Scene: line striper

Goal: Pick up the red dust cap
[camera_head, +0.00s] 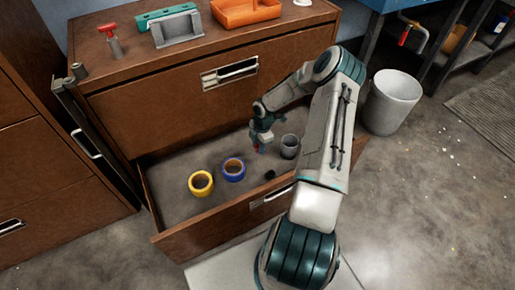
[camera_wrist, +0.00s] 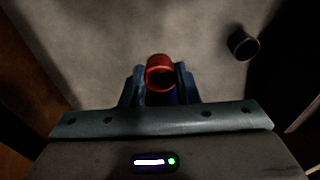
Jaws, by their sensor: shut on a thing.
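The red dust cap (camera_wrist: 160,70) is a small round ring-like cap between my gripper's fingertips in the wrist view. My gripper (camera_wrist: 160,85) is shut on it, with a blue-grey finger on each side. In the head view my gripper (camera_head: 262,147) hangs over the open drawer, and only a small bit of red shows at its tip. Whether the cap touches the drawer floor I cannot tell.
The open drawer (camera_head: 172,192) holds a yellow tape roll (camera_head: 201,183), a blue tape roll (camera_head: 234,169), a grey cup (camera_head: 289,146) and a small black cap (camera_head: 270,175). The black cap also shows in the wrist view (camera_wrist: 243,44). A grey bin (camera_head: 391,101) stands right of the cabinet.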

